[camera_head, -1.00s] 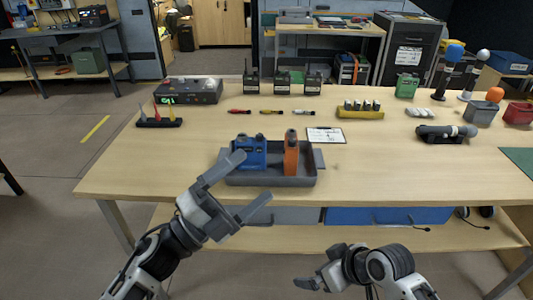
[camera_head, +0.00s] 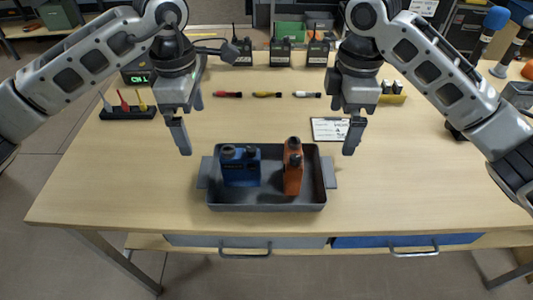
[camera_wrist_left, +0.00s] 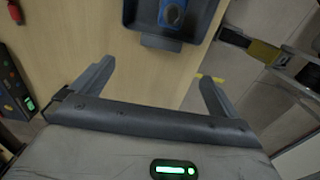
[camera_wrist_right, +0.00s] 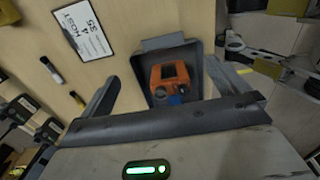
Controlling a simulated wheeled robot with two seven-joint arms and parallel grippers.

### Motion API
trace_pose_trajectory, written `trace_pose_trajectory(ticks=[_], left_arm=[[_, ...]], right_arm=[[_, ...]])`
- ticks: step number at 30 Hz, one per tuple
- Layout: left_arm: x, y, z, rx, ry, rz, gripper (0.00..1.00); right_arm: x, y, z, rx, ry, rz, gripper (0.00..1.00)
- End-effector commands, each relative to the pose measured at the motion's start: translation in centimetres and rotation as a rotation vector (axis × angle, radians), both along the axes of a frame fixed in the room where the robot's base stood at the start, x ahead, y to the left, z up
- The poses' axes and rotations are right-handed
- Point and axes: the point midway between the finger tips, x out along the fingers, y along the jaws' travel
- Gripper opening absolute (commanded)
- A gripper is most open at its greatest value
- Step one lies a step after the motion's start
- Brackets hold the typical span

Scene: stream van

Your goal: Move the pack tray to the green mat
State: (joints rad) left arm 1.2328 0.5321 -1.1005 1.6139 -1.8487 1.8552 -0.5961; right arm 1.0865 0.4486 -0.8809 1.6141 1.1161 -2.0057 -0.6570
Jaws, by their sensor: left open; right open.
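The grey pack tray (camera_head: 266,206) sits on the wooden table, with a handle tab at each side. It holds a blue device (camera_head: 240,170) and an orange device (camera_head: 293,172). My left gripper (camera_head: 187,122) is open, above and behind the tray's left handle. My right gripper (camera_head: 346,122) is open, above and behind its right handle. Both are apart from the tray. The left wrist view shows the tray's handle (camera_wrist_left: 160,42) beyond the open fingers; the right wrist view shows the other handle (camera_wrist_right: 163,42). The green mat is not visible now.
A white label card (camera_head: 328,129) lies close behind the tray, near my right gripper. Several pens (camera_head: 267,94) and radios (camera_head: 280,52) stand or lie farther back. A rack with coloured tools (camera_head: 128,111) is at left. The table right of the tray is largely clear.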

Motion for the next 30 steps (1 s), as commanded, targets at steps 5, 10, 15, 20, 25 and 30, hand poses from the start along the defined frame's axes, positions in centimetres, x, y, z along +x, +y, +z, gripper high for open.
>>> trace_pose_trajectory(ticks=[5,10,15,20,25,30], left_arm=[[0.1,0.4,0.1,0.021,-0.005,-0.003,1.0],[0.1,0.3,0.1,0.017,-0.004,-0.002,1.0],[0.0,0.3,-1.3,0.016,-0.001,-0.002,1.0],[0.0,0.3,-4.0,0.016,0.001,0.0,1.0],[-0.1,0.2,-7.5,0.016,0.001,-0.001,1.0],[-0.1,0.2,-10.8,0.015,0.001,-0.002,1.0]], right_arm=[[-0.1,-0.1,0.2,-0.01,0.001,0.007,1.0],[0.0,-0.1,0.1,-0.008,0.001,0.006,1.0],[-0.1,-0.1,-1.2,-0.007,0.002,0.005,1.0],[-0.1,-0.1,-4.0,-0.008,0.005,0.003,1.0],[-0.2,-0.1,-7.4,-0.008,0.004,0.003,1.0],[-0.2,-0.1,-10.8,-0.009,0.004,0.003,1.0]])
